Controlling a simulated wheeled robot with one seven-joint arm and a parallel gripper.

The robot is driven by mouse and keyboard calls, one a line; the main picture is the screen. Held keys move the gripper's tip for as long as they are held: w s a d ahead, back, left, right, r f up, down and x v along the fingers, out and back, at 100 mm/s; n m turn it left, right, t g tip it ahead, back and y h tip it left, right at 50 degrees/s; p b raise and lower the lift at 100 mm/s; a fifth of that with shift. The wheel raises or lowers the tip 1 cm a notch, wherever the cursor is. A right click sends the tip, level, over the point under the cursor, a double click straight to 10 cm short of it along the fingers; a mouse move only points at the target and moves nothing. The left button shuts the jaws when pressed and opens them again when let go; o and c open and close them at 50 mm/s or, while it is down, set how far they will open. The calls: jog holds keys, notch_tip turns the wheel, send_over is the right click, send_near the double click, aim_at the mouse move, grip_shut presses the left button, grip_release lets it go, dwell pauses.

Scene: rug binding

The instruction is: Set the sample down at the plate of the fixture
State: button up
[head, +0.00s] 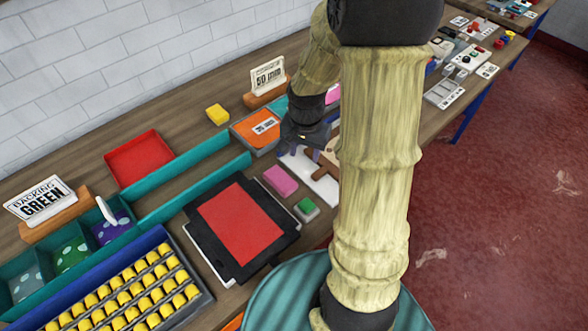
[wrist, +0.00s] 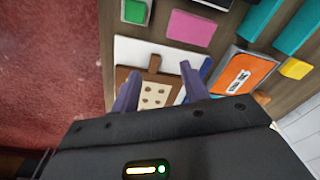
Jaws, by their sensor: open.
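My gripper (head: 300,147) is open, its two purple fingers apart; it also shows in the wrist view (wrist: 160,84). Between and beyond the fingers lies a brown wooden piece with a short handle (wrist: 154,63) and a cream face with several dark holes (wrist: 153,96). It rests on or just over a white plate (wrist: 130,50), which also shows in the head view (head: 321,187). I cannot tell for certain which of these is the sample. Nothing is visibly held. In the head view my arm hides much of the wooden piece and plate.
A pink block (head: 281,180) and a green-topped block (head: 306,208) lie beside the white plate. An orange labelled panel (head: 254,132) is behind. A black frame with a red sheet (head: 240,224) and a red tray (head: 138,157) stand to the left. A yellow block (head: 217,114) is near the wall.

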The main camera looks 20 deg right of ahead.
jog(key=s+a+r+n+t, duration=0.1)
jog(key=s+a+r+n, duration=0.3)
jog(key=s+a+n, duration=0.3)
jog(key=shift+s+a+r+n+t, duration=0.2)
jog(key=shift+s+n+t, duration=0.1)
jog(key=shift+s+n, duration=0.55)
